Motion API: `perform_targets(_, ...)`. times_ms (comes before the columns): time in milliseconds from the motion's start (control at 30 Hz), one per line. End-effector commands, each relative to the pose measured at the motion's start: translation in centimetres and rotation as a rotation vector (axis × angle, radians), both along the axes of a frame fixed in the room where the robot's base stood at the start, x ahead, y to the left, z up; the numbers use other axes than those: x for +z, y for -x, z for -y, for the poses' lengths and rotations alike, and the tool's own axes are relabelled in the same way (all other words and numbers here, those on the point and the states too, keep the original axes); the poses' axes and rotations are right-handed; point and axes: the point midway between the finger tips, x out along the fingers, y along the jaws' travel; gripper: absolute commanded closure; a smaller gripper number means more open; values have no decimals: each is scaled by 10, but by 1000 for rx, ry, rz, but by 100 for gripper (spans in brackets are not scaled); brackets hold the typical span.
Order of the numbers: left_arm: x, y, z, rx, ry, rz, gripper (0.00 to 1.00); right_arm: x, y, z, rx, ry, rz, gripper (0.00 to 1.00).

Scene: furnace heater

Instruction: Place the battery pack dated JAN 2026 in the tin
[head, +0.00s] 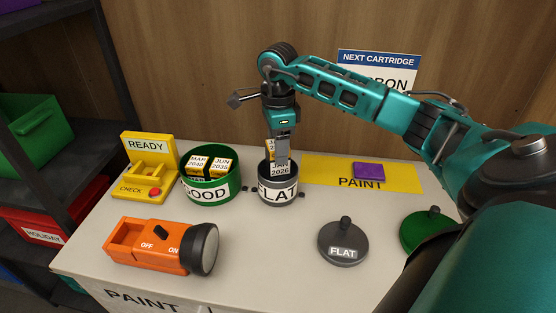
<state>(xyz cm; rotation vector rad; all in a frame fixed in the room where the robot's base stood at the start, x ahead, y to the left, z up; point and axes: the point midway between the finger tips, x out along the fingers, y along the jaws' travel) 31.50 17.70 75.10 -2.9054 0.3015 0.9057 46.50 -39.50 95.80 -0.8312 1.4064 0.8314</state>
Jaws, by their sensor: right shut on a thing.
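A battery pack (280,170) with a white label reading JAN 2026 is in my right gripper (282,158), which points straight down. The pack is at the mouth of the dark grey tin (279,196) labelled FLAT, its lower part hidden by the tin's front wall. I cannot tell whether it touches the tin's bottom. Another yellow pack (270,148) shows partly behind the gripper. A green tin (210,188) labelled GOOD holds packs, two of them dated MAR 2030 (198,163) and JUN 2035 (222,164). My left gripper is not in view.
A yellow CHECK/READY stand (148,150) with a red button is at the left. An orange flashlight (150,248) lies in front. A grey FLAT lid (343,242) and a green lid (425,232) lie at the right. A purple block (368,170) is on the yellow PAINT mat (400,182).

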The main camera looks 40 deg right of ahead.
Motion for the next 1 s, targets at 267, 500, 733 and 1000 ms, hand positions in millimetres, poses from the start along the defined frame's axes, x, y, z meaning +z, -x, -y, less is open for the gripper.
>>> perform_targets(267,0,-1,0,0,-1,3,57,-29,1,0,-1,-1,-3,79)
perform_targets(500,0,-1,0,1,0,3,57,-45,0,0,-1,0,2,79)
perform_targets(733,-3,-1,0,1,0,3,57,-48,0,0,-1,0,1,79)
perform_targets(1000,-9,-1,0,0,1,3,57,-57,0,0,-1,0,1,79)
